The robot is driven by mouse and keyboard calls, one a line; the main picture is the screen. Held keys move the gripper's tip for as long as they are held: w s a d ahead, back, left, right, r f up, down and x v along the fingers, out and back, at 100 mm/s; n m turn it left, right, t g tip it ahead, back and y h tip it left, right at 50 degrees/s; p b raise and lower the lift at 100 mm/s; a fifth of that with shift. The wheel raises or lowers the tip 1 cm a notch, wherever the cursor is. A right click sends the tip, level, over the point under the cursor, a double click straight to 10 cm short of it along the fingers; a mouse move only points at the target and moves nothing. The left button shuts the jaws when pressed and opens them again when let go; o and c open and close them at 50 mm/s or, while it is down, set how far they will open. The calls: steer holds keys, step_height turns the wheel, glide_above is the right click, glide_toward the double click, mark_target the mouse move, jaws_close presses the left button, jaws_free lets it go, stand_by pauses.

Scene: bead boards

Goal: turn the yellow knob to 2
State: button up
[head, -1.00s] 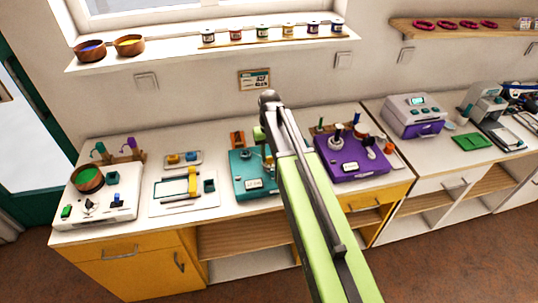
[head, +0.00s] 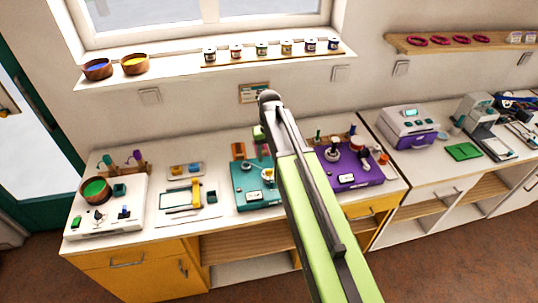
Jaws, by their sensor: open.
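The yellow knob cannot be picked out for certain in the head view. A small pale yellow round part (head: 268,174) shows on the teal board (head: 246,200), at the left edge of my green arm, but I cannot tell whether it is the knob. Any pointer or numbers are too small to read. My arm rises across the middle of the picture and covers the right part of the teal board. My gripper's fingers are not visible; they seem hidden behind the arm.
A white board (head: 98,224) with a green-filled bowl stands left, then a board with a yellow frame (head: 183,208). A purple board (head: 358,176) with upright parts stands right of my arm. Paint pots (head: 262,49) line the window shelf.

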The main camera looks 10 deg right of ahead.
step_height(320, 180, up, 10)
steer(key=p, duration=0.8)
steer(key=shift+f, duration=0.1)
steer(key=s+f+b, duration=1.2)
steer(key=s, duration=0.2)
steer(key=shift+s+a, duration=0.2)
steer(key=shift+s, duration=0.2)
